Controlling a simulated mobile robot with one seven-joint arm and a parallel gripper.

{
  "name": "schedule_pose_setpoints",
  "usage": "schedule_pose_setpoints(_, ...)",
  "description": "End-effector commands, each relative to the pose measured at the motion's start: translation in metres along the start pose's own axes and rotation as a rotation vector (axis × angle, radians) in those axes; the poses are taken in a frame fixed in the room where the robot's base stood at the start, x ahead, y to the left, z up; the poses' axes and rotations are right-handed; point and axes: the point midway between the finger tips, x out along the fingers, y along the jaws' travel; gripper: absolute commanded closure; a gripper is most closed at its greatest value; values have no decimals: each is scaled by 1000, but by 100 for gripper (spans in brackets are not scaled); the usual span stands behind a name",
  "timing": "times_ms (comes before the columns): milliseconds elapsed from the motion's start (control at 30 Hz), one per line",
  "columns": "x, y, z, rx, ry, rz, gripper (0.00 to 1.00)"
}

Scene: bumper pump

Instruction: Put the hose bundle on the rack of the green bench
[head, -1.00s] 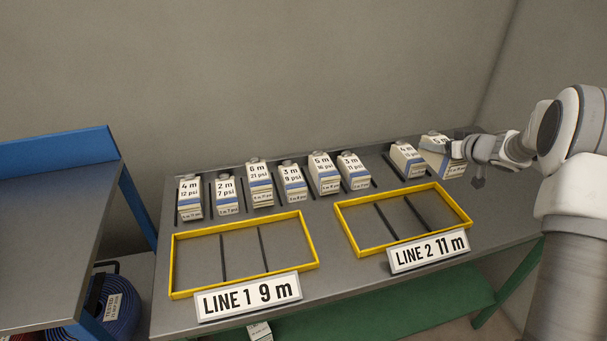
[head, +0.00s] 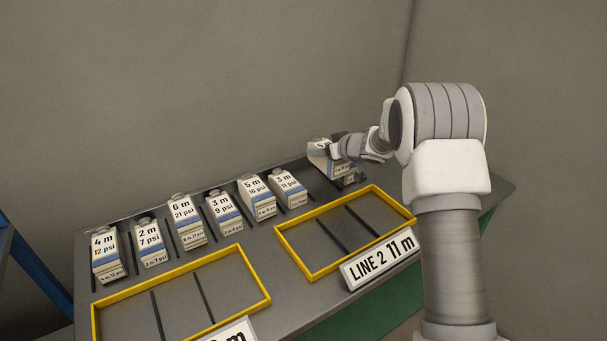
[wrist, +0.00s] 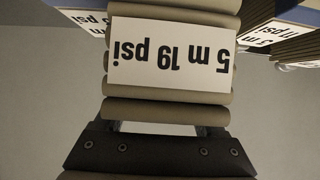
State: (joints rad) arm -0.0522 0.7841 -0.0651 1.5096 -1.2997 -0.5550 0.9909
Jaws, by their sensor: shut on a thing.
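My gripper (head: 340,157) is shut on a beige hose bundle (head: 322,152) at the right end of the bench's back row. In the wrist view this hose bundle (wrist: 170,55) carries a white label reading 5 m 19 psi, upside down there. Its underside and any contact with the bench are hidden. The green bench (head: 490,187) has a grey top and green below. Along its back is a row of upright bundles between dark dividers, including 3 m 11 psi (head: 290,187) and 5 m 16 psi (head: 257,197).
Two yellow frames with dark dividers lie in front of the row: the LINE 2 11 m frame (head: 312,278), empty, and a left frame (head: 95,322), also empty. A blue-edged bench (head: 35,275) stands at the left. My arm covers the bench's right part.

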Motion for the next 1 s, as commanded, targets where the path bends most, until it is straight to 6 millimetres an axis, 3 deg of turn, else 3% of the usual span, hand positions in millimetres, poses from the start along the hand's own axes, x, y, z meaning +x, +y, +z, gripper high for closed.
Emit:
schedule_pose_setpoints(100, 20, -17, 6, -1, 3, -2, 100)
schedule_pose_setpoints(233, 30, -25, 6, -1, 3, 0, 100)
schedule_pose_setpoints(367, 34, -27, 10, 0, 3, 1, 100)
schedule_pose_setpoints(633, 51, -28, 41, -1, 2, 0, 100)
schedule_pose_setpoints(1000, 52, -27, 43, 0, 3, 0, 100)
